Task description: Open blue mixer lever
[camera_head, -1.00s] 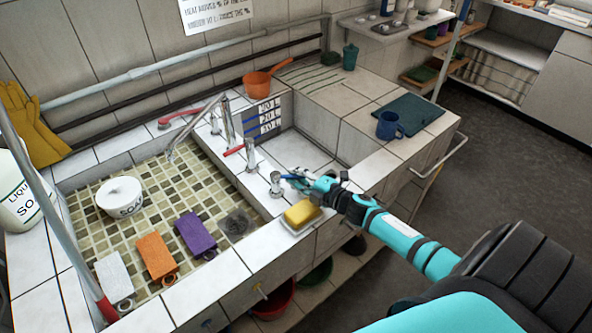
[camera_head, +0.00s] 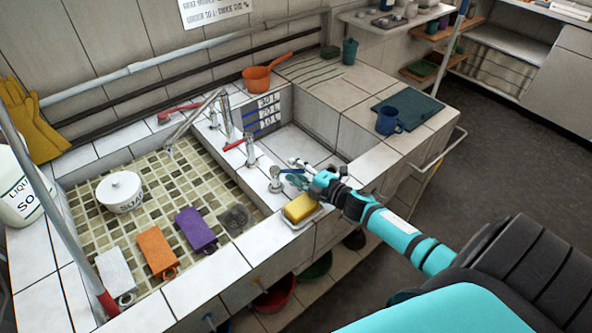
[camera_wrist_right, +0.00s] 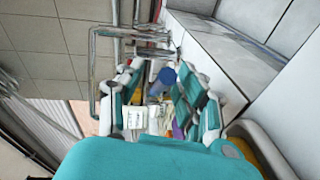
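The blue mixer lever (camera_head: 290,171) sticks out to the right from a short chrome tap (camera_head: 275,180) on the sink's divider. It is small and partly hidden by my right gripper in the head view. My right gripper (camera_head: 298,171) is just right of this tap, with its fingers spread apart. In the right wrist view, the open fingers (camera_wrist_right: 165,98) stand on either side of a blue rounded end (camera_wrist_right: 164,76), which looks like the lever. I cannot tell whether they touch it. My left gripper is not in view.
A yellow sponge (camera_head: 300,208) on a dish lies just below the gripper. A taller tap with a red lever (camera_head: 234,144) stands to the left. The tiled basin holds a white soap bowl (camera_head: 119,192) and coloured blocks. A blue mug (camera_head: 389,122) stands on the right counter.

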